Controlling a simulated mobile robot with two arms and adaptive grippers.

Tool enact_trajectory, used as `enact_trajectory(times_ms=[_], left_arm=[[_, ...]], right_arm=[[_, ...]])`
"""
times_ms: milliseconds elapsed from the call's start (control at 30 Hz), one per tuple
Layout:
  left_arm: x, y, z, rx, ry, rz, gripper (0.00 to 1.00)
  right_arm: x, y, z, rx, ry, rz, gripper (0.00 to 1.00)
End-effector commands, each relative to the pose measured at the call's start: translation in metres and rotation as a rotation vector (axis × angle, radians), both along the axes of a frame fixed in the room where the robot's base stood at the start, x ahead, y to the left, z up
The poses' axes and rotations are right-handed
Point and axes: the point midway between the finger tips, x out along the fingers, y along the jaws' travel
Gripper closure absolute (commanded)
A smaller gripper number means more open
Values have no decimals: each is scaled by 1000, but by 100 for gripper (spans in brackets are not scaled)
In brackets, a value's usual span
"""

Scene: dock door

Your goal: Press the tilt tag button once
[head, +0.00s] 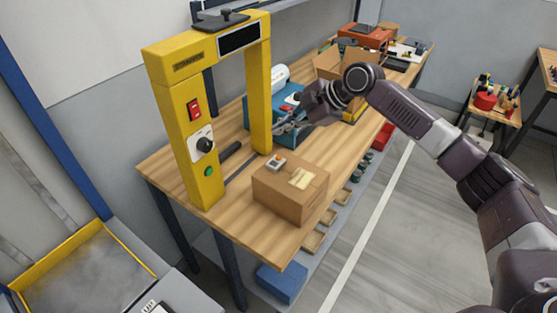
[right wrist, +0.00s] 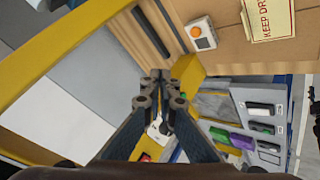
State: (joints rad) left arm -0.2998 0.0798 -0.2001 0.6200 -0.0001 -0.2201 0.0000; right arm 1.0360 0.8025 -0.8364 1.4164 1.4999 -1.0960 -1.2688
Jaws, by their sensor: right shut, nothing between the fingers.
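The tilt tag (head: 276,162) is a small white square with an orange button. It sits on top of a cardboard box (head: 283,200), near the box's back left edge. In the right wrist view the tag (right wrist: 200,34) shows at upper right, with its round orange button facing the camera. My right gripper (head: 276,130) is shut and empty, beside the yellow frame's right post and beyond the box, apart from the tag. In the right wrist view its fingertips (right wrist: 160,77) are together, below and left of the tag. My left gripper is not in view.
A yellow frame (head: 183,120) with a red switch, black knob and green button stands left of the box on the wooden bench (head: 160,170). A paper label (head: 301,178) lies on the box. A blue case (head: 262,115) and an open carton (head: 330,64) stand farther back.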

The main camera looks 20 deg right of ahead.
Motion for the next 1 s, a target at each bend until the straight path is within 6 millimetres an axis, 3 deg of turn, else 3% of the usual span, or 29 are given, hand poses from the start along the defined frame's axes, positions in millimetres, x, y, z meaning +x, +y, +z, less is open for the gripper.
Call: enact_trajectory(times_ms=[33, 300, 433, 1000], left_arm=[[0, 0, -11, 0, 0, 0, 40], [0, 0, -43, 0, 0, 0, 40], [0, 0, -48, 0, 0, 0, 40], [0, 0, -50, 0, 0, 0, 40]], right_arm=[[0, -1, -12, -1, 0, -1, 100], [0, -1, -51, 0, 0, -2, 100], [0, 0, -64, 1, 2, -1, 100], [0, 0, -71, 0, 0, 0, 100]])
